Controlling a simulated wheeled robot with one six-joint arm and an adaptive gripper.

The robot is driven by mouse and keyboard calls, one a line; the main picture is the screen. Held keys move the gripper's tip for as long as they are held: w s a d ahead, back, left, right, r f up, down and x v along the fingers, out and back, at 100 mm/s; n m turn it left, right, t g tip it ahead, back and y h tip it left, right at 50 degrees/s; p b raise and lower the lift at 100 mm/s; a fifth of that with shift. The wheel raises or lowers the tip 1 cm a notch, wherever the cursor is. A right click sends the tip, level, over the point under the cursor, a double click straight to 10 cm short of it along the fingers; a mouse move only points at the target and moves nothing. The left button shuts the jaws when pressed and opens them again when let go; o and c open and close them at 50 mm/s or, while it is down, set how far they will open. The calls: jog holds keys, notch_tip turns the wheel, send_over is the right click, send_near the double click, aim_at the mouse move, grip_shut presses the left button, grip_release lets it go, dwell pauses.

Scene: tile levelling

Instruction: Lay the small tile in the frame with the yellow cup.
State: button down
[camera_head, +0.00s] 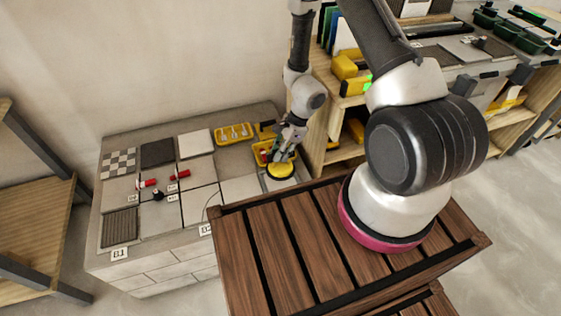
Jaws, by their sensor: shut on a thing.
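The yellow cup (280,171) is a round yellow disc with a dark upper part, at the right end of the worktop. My gripper (283,155) points down over it and is shut on its upper part. A small pale tile (270,184) shows under and around the front of the yellow cup. I cannot tell whether the cup touches it or whether the tile is raised. The frame's edges are too small to make out here.
The worktop (105,221) carries several tiles, including a checkered tile (118,164), a dark tile (157,153) and a ribbed tile (120,227). A yellow tray (234,133) stands behind. Wooden shelving (317,155) is close on the right.

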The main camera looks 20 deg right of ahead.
jog(key=shift+r, duration=4.45)
